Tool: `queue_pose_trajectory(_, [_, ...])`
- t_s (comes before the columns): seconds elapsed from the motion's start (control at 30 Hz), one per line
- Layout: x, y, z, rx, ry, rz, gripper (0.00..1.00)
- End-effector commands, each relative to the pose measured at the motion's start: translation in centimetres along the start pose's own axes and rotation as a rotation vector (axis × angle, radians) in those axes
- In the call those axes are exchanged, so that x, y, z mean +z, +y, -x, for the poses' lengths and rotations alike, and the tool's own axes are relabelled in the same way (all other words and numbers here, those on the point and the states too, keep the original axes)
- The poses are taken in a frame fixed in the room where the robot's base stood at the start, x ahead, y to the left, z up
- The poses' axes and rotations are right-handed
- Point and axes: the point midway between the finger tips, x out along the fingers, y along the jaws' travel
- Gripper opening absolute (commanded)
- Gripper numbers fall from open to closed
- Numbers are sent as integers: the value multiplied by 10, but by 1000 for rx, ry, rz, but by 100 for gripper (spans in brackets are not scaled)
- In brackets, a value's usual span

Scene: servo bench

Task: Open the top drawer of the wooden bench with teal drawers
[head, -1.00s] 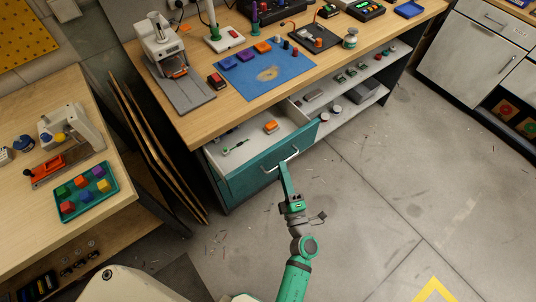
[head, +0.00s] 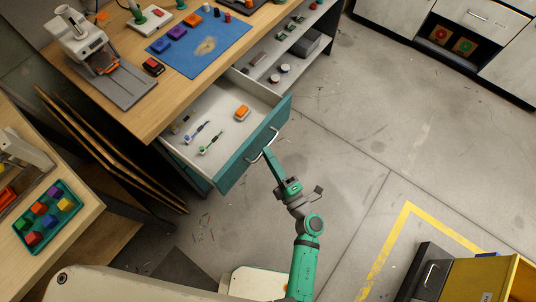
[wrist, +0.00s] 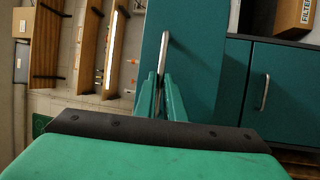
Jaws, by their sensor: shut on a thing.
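The wooden bench (head: 190,68) has a teal top drawer (head: 245,160) that stands well out from it, its white inside showing. My gripper (head: 268,153) is shut on the drawer's silver bar handle (head: 259,157). In the wrist view, the handle (wrist: 163,60) runs down between the two green fingers (wrist: 161,95), against the teal drawer front (wrist: 197,50). In the drawer lie an orange item (head: 242,112), a green-handled tool (head: 210,144) and a blue-handled tool (head: 196,131).
Another teal front with a handle (wrist: 264,92) shows beside the drawer in the wrist view. A side table with a teal tray (head: 48,217) of coloured blocks stands at left. A yellow cabinet (head: 475,280) is at lower right.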

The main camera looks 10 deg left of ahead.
Motion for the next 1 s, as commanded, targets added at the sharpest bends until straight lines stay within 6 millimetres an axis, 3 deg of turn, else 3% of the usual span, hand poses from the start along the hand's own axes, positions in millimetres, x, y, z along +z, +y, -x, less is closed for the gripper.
queue_pose_trajectory(0.03, [-2, -1, 0, -1, 4, -1, 0])
queue_pose_trajectory(0.13, [-2, -1, 0, -1, 3, -1, 28])
queue_pose_trajectory(0.57, [0, -1, 9, -2, -1, -1, 28])
queue_pose_trajectory(1.0, [0, -1, 85, -3, -1, -1, 28])
